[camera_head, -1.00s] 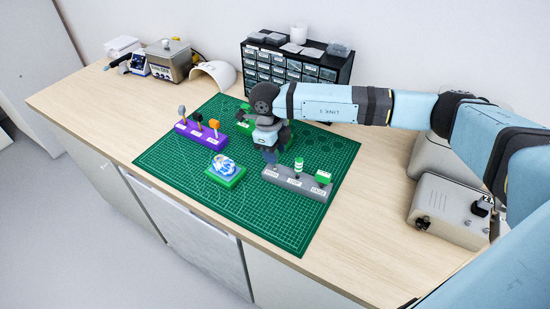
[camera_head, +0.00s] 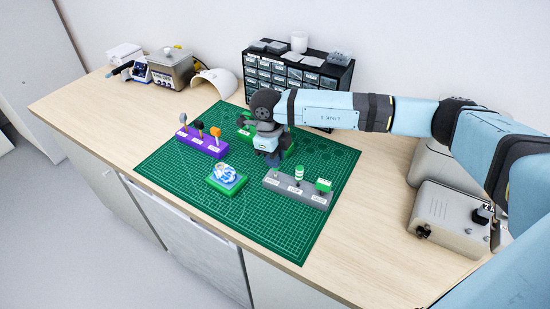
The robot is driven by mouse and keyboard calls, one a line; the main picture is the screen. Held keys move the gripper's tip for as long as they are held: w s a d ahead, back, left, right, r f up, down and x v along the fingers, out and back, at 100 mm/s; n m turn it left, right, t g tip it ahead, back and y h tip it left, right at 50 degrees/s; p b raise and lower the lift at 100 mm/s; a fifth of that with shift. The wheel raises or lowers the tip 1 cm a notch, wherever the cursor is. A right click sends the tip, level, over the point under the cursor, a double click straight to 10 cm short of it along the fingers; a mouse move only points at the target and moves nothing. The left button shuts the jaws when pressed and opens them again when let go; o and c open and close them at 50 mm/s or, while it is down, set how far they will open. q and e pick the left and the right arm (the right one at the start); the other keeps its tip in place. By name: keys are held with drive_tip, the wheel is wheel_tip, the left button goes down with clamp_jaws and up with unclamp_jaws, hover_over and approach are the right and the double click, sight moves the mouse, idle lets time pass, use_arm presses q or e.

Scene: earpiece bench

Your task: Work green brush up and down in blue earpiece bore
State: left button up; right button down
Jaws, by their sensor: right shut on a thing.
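The blue earpiece (camera_head: 224,173) is a blue and white piece on a green block (camera_head: 226,187) on the mat. My right gripper (camera_head: 273,160) points down just behind the left end of a grey tool stand (camera_head: 297,189). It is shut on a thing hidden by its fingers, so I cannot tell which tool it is. The stand also shows a green and white banded handle (camera_head: 299,172) in its middle and a green block-like handle (camera_head: 323,185) at its right end. I cannot tell which is the green brush. My left gripper is out of view.
A purple stand (camera_head: 202,144) with grey, black and orange tools is at the left of the green mat (camera_head: 270,232). Another green block (camera_head: 243,132) is partly hidden behind my gripper. A drawer cabinet (camera_head: 290,85) stands at the back. The mat's front is clear.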

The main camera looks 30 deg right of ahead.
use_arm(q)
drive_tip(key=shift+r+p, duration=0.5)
use_arm(e)
drive_tip(key=shift+r, duration=1.2)
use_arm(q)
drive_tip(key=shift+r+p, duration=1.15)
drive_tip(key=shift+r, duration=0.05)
use_arm(e)
drive_tip(key=shift+r, duration=2.45)
